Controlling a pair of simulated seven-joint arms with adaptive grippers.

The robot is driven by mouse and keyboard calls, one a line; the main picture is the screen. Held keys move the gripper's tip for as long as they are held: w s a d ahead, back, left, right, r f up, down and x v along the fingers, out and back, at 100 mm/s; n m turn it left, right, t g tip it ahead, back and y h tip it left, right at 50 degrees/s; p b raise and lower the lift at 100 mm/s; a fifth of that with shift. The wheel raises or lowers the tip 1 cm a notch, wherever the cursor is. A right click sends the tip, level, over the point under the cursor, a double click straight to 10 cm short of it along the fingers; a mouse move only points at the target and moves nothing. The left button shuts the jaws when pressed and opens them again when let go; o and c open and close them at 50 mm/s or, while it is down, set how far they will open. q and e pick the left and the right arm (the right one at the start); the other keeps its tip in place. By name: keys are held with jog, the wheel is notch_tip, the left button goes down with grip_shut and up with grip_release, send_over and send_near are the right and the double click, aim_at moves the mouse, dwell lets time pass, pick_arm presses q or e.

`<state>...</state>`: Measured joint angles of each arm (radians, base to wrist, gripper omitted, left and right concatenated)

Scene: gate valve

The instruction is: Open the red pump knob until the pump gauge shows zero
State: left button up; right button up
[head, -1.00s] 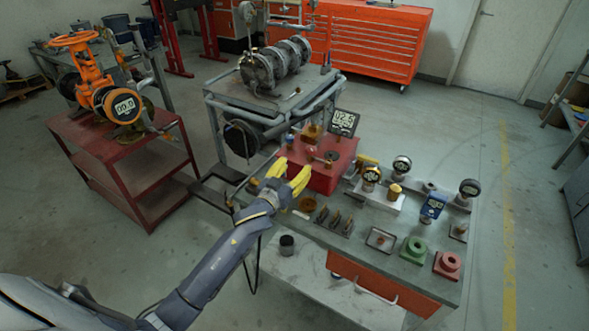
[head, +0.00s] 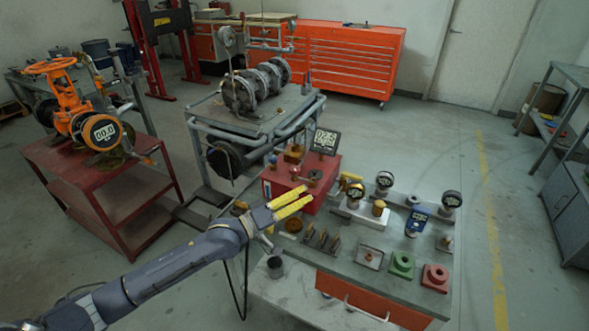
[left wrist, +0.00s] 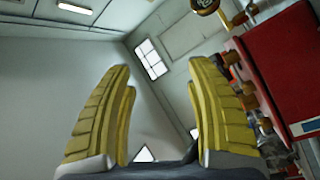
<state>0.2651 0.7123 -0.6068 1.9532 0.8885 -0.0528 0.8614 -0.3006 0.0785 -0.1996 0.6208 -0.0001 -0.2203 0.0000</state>
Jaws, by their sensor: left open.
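The red pump box (head: 318,196) stands on the back left of the grey bench, with a dark digital gauge (head: 325,141) on it that seems to read about 02.5. A small reddish knob (head: 295,171) and brass fittings sit on the box; which is the pump knob is hard to tell. My left gripper (head: 308,195), with yellow fingers, is open and empty in front of the box's lower left side. In the left wrist view both fingers stand apart with nothing between them, and the red box (left wrist: 295,70) is at the right. My right gripper is not in view.
The bench holds several gauges (head: 385,181), a green block (head: 401,264) and a red block (head: 435,277). An orange gate valve (head: 70,105) with a gauge reading 00.0 (head: 102,132) stands on a red cart (head: 75,168) at left. Floor right of the bench is clear.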

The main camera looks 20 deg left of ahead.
pick_arm(q)
jog(key=s+a+r+n, duration=0.1)
jog(key=n, duration=0.5)
jog(key=n+t+y, duration=0.3)
jog(key=n+y, duration=0.5)
jog(key=n, duration=1.6)
send_near(293, 172)
jog(key=x, duration=1.1)
jog(key=shift+w+a+r, duration=0.1)
jog(key=shift+w, duration=0.35)
jog(key=shift+c, duration=0.3)
jog(key=c, duration=1.1)
jog(key=shift+n+y, duration=0.8)
jog(key=shift+y, duration=0.3)
grip_shut()
